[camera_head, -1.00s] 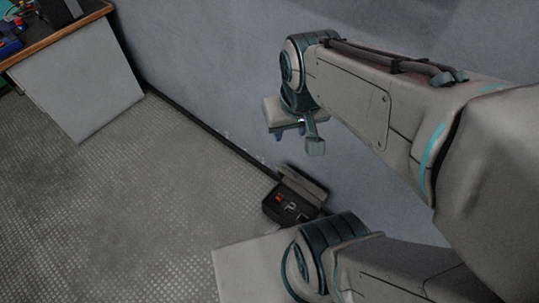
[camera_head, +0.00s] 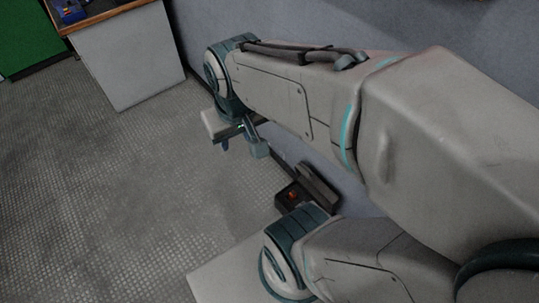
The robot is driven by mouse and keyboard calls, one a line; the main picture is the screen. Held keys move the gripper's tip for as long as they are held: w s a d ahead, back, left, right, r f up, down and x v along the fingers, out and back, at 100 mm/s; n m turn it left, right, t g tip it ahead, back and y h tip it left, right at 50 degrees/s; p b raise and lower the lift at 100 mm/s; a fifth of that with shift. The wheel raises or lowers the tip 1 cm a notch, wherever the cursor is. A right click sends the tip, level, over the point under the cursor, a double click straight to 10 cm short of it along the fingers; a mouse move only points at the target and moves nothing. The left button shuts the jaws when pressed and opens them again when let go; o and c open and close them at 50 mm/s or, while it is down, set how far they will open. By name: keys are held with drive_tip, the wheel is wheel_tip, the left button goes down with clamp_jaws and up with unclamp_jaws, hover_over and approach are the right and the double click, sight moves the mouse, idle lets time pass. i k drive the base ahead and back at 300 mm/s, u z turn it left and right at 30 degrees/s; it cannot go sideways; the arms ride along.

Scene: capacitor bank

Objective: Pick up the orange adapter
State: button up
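A small orange item (camera_head: 292,197), which looks like the orange adapter, lies inside a dark open case (camera_head: 282,206) on the floor by the wall. Its exact shape is too small to make out. My gripper (camera_head: 238,144) hangs in the air, up and to the left of the case in the picture. It is apart from the case, and I see nothing held in it. The finger gap is too small and dark to judge. My lower arm link hides part of the case's near side.
The case's raised lid (camera_head: 318,188) stands on its wall side. A workbench (camera_head: 125,55) with a wooden top is at the upper left, next to a green cabinet (camera_head: 28,40). The textured floor (camera_head: 110,190) on the left is clear.

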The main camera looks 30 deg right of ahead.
sight(292, 195)
drive_tip(key=k, duration=0.4)
drive_tip(key=z, duration=1.2)
drive_tip(key=i, duration=0.5)
drive_tip(key=z, duration=0.05)
